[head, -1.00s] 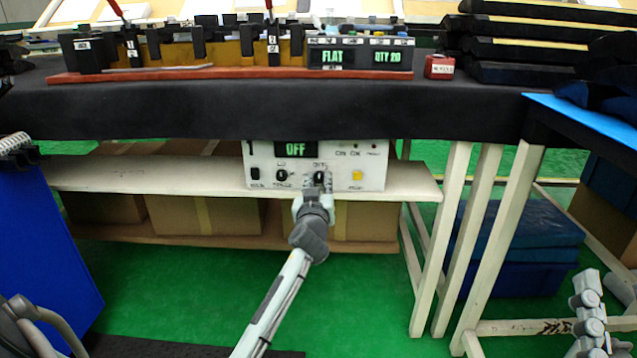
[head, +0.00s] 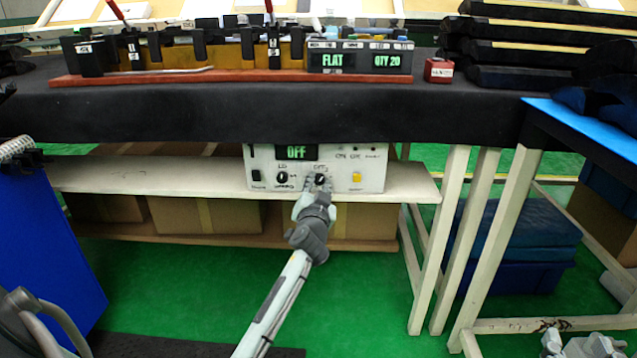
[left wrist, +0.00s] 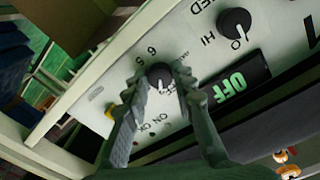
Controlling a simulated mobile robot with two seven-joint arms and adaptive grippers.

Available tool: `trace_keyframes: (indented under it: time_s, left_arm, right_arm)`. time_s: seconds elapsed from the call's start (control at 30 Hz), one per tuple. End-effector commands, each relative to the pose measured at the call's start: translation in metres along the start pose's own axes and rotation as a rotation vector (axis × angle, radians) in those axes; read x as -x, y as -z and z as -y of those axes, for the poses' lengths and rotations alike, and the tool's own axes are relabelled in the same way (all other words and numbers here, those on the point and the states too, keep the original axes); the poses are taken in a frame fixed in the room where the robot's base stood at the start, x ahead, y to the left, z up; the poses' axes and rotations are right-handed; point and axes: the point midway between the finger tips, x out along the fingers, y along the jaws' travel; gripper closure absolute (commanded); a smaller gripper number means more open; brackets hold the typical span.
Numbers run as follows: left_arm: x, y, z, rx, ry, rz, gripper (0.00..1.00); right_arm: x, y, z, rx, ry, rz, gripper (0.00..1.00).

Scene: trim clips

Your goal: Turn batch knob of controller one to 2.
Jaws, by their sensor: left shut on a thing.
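Controller one (head: 370,181) is a white box on the shelf under the table, with its display (head: 297,153) reading OFF. Its batch knob (head: 320,179) is black with a white pointer. My left gripper (head: 318,186) is shut on this knob from the front. In the left wrist view my left gripper's fingers (left wrist: 161,84) sit on both sides of the batch knob (left wrist: 159,72). The pointer faces down in that picture, away from the 5 and 6 marks; the number at its tip is hidden. My right gripper (head: 585,345) is cut off at the bottom right edge.
The speed knob (left wrist: 235,24) is beside the batch knob, marked LO and HI. A yellow button (head: 357,177) and black switch (head: 256,176) are also on the panel. The dark table edge (head: 200,112) overhangs the controller's top. White table legs (head: 440,240) stand to the right.

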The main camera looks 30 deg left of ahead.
Motion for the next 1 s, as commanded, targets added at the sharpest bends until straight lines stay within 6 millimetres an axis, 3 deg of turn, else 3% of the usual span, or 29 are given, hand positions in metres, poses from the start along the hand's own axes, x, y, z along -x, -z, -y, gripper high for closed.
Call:
trace_keyframes:
  time_s: [0.63, 0.67, 0.7, 0.8, 1.0]
  left_arm:
    - [0.0004, -0.0017, -0.0005, -0.055, -0.001, 0.004, 1.00]
    - [0.0004, -0.0017, -0.0005, -0.055, 0.000, 0.004, 0.71]
    - [0.0004, -0.0016, -0.0005, -0.055, 0.000, 0.004, 0.66]
    - [0.0003, -0.0012, -0.0004, -0.055, 0.000, 0.003, 0.54]
    - [0.0002, -0.0006, -0.0002, -0.054, 0.000, 0.002, 0.54]
  right_arm:
    - [0.0006, -0.0103, -0.0050, 0.008, -0.010, 0.050, 0.60]
    - [0.0006, -0.0103, -0.0050, 0.008, -0.010, 0.050, 0.60]
    - [0.0006, -0.0103, -0.0050, 0.008, -0.010, 0.050, 0.60]
    - [0.0006, -0.0101, -0.0051, 0.008, -0.010, 0.050, 0.60]
    - [0.0006, -0.0100, -0.0051, 0.008, -0.010, 0.049, 0.60]
